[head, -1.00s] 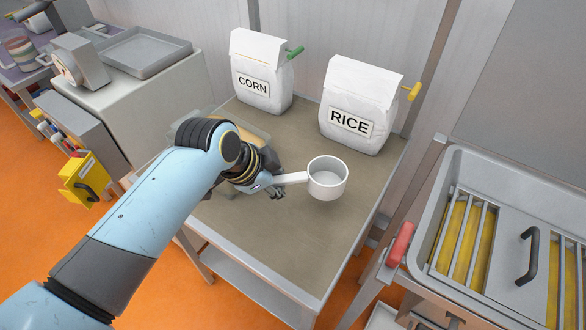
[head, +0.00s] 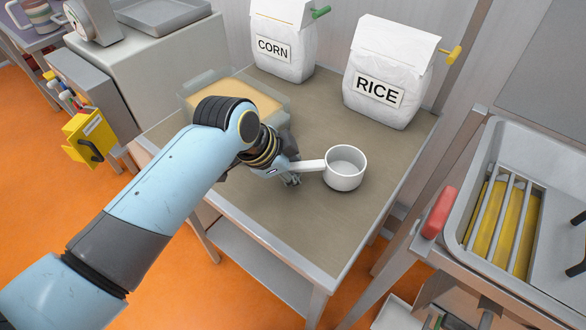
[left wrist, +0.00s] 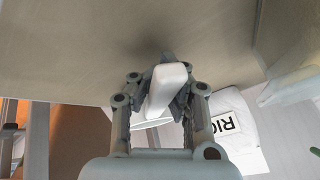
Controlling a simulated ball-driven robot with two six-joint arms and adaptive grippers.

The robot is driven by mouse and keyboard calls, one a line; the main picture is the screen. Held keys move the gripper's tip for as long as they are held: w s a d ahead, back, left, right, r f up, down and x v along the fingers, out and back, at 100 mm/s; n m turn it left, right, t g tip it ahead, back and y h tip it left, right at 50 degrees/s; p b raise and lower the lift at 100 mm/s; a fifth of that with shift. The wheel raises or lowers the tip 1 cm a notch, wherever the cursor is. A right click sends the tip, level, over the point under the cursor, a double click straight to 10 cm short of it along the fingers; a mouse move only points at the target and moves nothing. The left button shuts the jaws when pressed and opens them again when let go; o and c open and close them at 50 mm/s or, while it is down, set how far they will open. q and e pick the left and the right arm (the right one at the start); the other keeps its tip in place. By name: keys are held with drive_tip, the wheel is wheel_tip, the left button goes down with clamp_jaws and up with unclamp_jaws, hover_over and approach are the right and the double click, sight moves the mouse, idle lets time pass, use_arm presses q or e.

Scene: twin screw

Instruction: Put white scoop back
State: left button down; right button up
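The white scoop (head: 345,169) shows in the head view over the grey-brown tabletop, with its cup opening upward and its handle pointing left. My left gripper (head: 290,174) is shut on the handle end. In the left wrist view the white handle (left wrist: 165,88) sits between the two fingers of the left gripper (left wrist: 167,85). Most of the cup is hidden there behind the handle and fingers. I cannot tell for certain whether the scoop touches the table. My right gripper is not in view.
A rice bag (head: 386,72) and a corn bag (head: 281,42) stand at the table's back. A clear container with tan contents (head: 245,98) sits behind my left arm. A fryer-like basin (head: 470,215) with a red handle is at right. The table's (head: 300,228) front is clear.

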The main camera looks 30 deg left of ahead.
use_arm(q)
drive_tip(key=shift+f, duration=0.5)
idle(0.3)
drive_tip(key=shift+s+f+b, duration=0.1)
drive_tip(key=shift+f+b, duration=0.15)
drive_tip(key=shift+b, duration=0.1)
drive_tip(key=c, duration=1.4)
unclamp_jaws()
drive_tip(key=shift+f, duration=0.2)
drive_tip(key=shift+r, duration=0.15)
drive_tip(key=v, duration=1.2)
drive_tip(key=shift+d, duration=0.1)
